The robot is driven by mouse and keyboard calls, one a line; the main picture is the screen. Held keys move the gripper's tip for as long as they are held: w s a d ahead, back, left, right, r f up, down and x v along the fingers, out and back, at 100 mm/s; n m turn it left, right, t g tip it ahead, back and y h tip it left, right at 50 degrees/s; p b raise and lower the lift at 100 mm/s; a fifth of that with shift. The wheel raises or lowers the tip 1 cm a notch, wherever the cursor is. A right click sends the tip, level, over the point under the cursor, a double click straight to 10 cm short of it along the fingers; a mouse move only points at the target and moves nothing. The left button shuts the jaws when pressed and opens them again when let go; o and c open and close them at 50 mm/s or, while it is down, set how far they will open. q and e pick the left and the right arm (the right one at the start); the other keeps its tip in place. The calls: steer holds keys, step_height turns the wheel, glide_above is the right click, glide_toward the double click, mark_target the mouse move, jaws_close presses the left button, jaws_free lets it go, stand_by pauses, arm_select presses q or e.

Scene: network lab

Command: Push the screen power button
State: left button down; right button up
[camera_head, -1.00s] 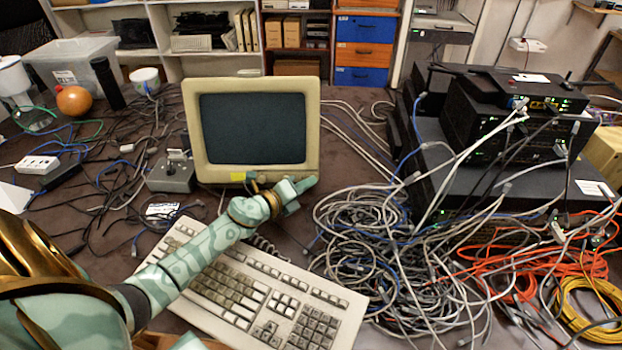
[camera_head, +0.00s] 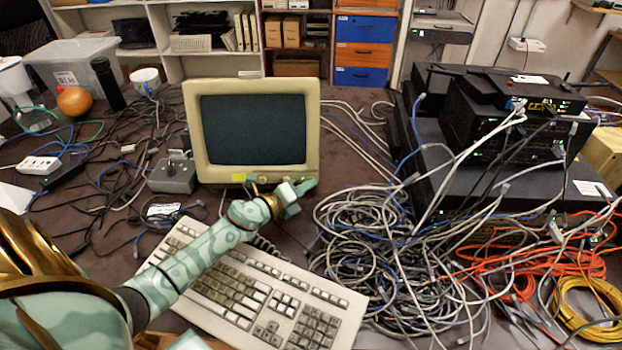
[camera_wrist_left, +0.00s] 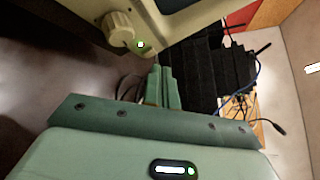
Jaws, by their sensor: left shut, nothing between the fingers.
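The beige screen (camera_head: 193,140) stands upright on the table, its display dark. My left gripper (camera_head: 312,184) is shut and empty in front of its lower right corner. The left wrist view shows the gripper's closed fingers (camera_wrist_left: 161,72) pointing at the lower edge of the screen casing (camera_wrist_left: 180,22). I cannot tell whether the fingertips touch the casing. In the head view, the button is not discernible. My right gripper is not in view.
A keyboard (camera_head: 310,290) lies under my left arm. A heap of grey cables (camera_head: 375,240) lies right of the gripper, with stacked network boxes (camera_head: 470,175) behind. A grey switch box (camera_head: 172,177) stands left of the screen among black cables.

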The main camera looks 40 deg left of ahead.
arm_select(q)
steer(key=s+d+p, duration=0.1)
steer(key=s+r, duration=0.1)
steer(key=s+d+p, duration=0.1)
steer(key=shift+s+d+r+p, duration=0.3)
steer(key=shift+r+p, duration=0.05)
steer(key=shift+r, duration=0.05)
steer(key=shift+s+d, duration=0.4)
steer(key=shift+s, duration=0.15)
steer(key=shift+p, duration=0.3)
